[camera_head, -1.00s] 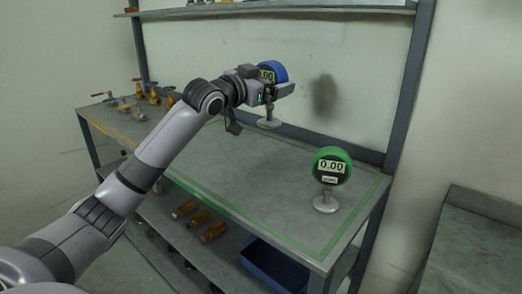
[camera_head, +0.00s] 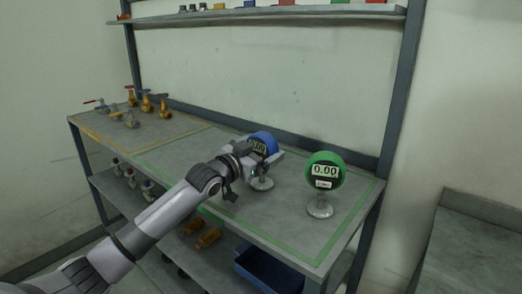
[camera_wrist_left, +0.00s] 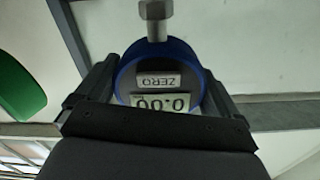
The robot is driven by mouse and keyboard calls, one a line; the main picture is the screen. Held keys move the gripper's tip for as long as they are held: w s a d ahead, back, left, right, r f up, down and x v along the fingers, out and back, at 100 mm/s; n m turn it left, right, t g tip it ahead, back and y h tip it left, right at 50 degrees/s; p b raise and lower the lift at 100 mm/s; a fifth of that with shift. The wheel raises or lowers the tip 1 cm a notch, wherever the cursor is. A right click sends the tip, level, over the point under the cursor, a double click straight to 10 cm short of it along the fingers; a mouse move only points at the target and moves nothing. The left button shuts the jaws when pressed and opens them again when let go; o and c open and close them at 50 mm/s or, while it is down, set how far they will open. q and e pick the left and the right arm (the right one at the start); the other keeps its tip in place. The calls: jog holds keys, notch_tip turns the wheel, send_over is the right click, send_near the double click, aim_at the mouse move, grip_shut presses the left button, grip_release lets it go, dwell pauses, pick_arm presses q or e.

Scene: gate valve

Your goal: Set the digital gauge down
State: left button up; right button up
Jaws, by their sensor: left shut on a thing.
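The blue digital gauge (camera_head: 264,139) reads 0.00 and is upright over the workbench, left of the green gauge. My left gripper (camera_head: 268,160) is shut on it, with a finger on each side in the left wrist view (camera_wrist_left: 150,95). The gauge's blue rim and metal stem (camera_wrist_left: 157,22) show upside down there. Its round foot (camera_head: 261,184) is at the bench surface; I cannot tell whether it touches. The green gauge (camera_head: 324,172) stands upright on its own foot to the right. My right gripper is not in view.
The workbench (camera_head: 190,160) has a green-taped area around both gauges. Several brass valves (camera_head: 147,102) stand at its left end. A blue bin (camera_head: 268,270) and brass parts (camera_head: 207,238) are on the lower shelf. An upper shelf (camera_head: 270,14) runs along the back.

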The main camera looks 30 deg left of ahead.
pick_arm(q)
jog(key=shift+r, duration=0.1)
jog(key=o, duration=1)
jog(key=shift+f, duration=0.2)
jog(key=shift+c, duration=0.2)
jog(key=shift+r, duration=0.2)
jog(key=shift+s+f, duration=0.1)
jog(key=shift+s, duration=0.55)
jog(key=s+a+b, duration=0.1)
jog(key=s, duration=0.9)
jog(key=shift+s, duration=0.35)
